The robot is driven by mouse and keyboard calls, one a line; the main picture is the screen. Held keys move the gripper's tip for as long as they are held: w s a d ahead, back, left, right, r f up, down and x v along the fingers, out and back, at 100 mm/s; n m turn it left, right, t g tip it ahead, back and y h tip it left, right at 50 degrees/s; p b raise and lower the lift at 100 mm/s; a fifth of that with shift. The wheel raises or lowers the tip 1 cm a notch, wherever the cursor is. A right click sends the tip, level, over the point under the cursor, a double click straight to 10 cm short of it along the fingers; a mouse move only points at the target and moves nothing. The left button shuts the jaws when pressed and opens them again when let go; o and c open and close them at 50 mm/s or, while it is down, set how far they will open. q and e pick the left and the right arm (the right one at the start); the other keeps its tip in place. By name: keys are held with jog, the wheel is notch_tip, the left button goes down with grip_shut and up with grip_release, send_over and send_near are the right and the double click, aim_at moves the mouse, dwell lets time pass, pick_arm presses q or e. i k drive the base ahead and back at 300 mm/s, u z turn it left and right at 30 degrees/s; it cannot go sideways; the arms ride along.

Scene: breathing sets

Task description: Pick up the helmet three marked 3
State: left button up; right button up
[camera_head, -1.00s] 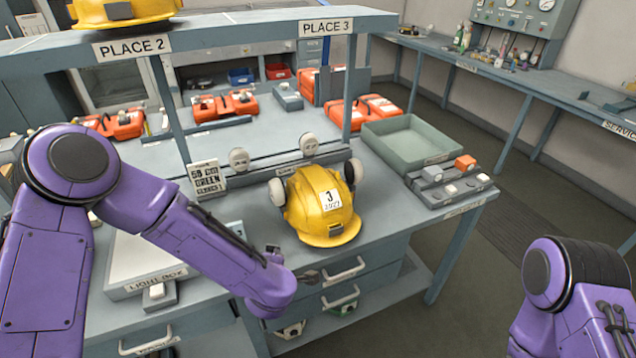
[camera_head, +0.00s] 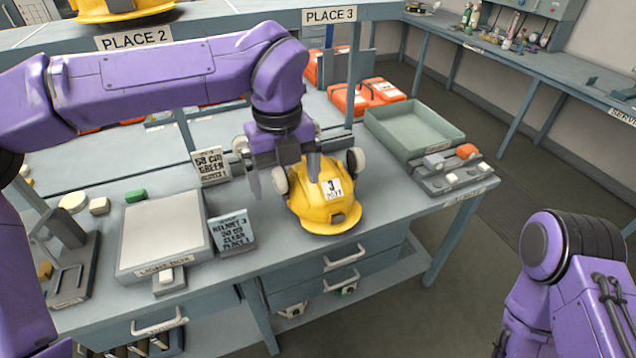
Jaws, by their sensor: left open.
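The yellow helmet (camera_head: 322,205) marked 3 sits on the workbench below the PLACE 3 sign, with pale round ear cups at its sides. My left gripper (camera_head: 283,180) is over the helmet's left rear side, pointing down with its fingers apart. One finger is left of the helmet and the other is in front of its crown in the picture. I cannot tell whether they touch it. My left wrist hides part of the bench behind. My right arm shows at the lower right, but its gripper is out of view.
A green-grey tray (camera_head: 455,137) and a small switch block (camera_head: 449,172) stand right of the helmet. A light box (camera_head: 160,232) and a HELMET 3 card (camera_head: 232,232) are to the left. The shelf with the PLACE 3 sign (camera_head: 329,16) runs above. Orange cases (camera_head: 367,96) lie behind.

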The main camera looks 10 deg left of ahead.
aim_at(329, 205)
jog(key=i, duration=0.95)
